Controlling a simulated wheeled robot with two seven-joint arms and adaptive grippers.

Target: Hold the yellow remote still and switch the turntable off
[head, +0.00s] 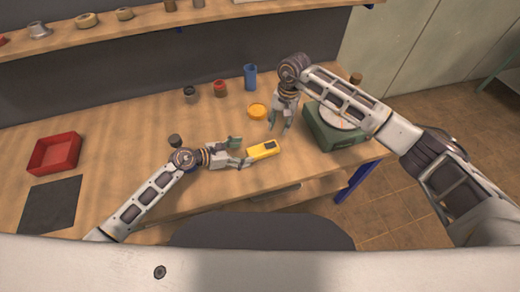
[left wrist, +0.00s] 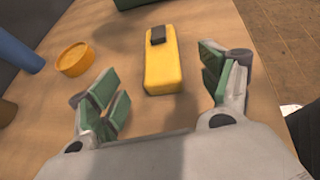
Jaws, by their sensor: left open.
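The yellow remote (head: 262,151) lies on the wooden table, with a dark patch at its far end. In the left wrist view the yellow remote (left wrist: 163,65) lies ahead of and between the spread fingers of my left gripper (left wrist: 160,95). My left gripper (head: 241,151) is open at the remote's left end; contact cannot be told. The turntable (head: 335,124) is a green box with a pale round top at the table's right, partly hidden by my right arm. My right gripper (head: 280,125) points down between the remote and the turntable, its fingertips slightly apart with nothing seen between them.
An orange round dish (head: 257,111) lies behind the remote, and a blue cup (head: 250,77) stands further back. A red tray (head: 54,153) and a dark mat (head: 52,204) are at the left. Small jars stand at the back. The table's left middle is mostly clear.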

